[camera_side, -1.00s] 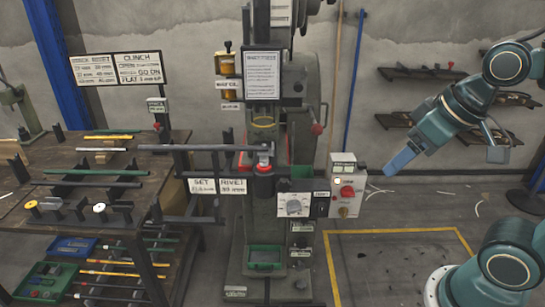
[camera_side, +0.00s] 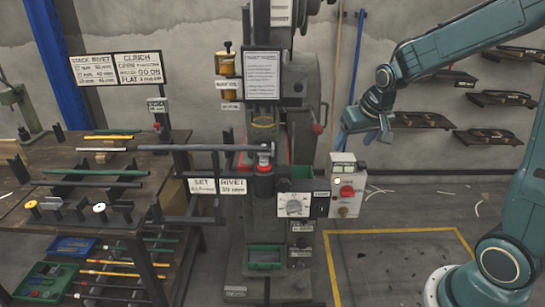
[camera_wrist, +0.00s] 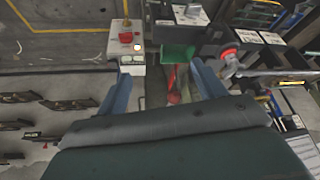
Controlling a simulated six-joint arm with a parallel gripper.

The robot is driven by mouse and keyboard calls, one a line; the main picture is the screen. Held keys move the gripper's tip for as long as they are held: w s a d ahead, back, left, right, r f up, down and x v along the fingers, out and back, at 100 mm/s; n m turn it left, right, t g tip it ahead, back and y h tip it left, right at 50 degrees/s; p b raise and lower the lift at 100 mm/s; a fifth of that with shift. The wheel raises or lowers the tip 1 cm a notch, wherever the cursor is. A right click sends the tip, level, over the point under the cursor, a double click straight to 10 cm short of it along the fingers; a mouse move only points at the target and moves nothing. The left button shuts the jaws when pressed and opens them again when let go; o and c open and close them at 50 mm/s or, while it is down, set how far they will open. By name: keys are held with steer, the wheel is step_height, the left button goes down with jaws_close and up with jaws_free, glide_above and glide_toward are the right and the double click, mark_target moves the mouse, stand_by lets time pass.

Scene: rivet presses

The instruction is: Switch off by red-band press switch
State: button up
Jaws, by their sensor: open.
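The press (camera_side: 263,140) stands in the middle of the side view, with a red band (camera_side: 263,168) around its head. A white control box (camera_side: 348,212) is at its right, with a red switch knob (camera_side: 347,191) and a small lit lamp (camera_side: 337,181). My gripper (camera_side: 363,141) is open and empty, above and slightly right of the box, apart from it. In the wrist view the two blue fingers (camera_wrist: 161,66) are spread. The red knob (camera_wrist: 125,37) and the lamp (camera_wrist: 137,47) show beyond the left fingertip.
A workbench (camera_side: 160,160) with rods and signs stands at the left. A long bar (camera_side: 200,148) reaches from it to the press. A blue pole (camera_side: 356,60) and wall shelves (camera_side: 420,119) are behind my gripper. The floor right of the control box is mostly clear.

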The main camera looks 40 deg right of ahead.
steer(key=w+d+f+m, duration=0.2)
steer(key=w+d+f, duration=0.2)
steer(key=d+f, duration=0.45)
steer(key=m+g+h, duration=0.1)
steer(key=m, duration=0.1)
glide_above(348, 193)
steer(key=s+a, duration=0.4)
step_height(348, 193, down, 10)
steer(key=shift+s+r, duration=0.1)
steer(key=shift+s, duration=0.05)
steer(key=shift+s+x, duration=0.2)
steer(key=shift+x, duration=6.7)
steer(key=shift+d, duration=0.1)
steer(key=c, duration=1)
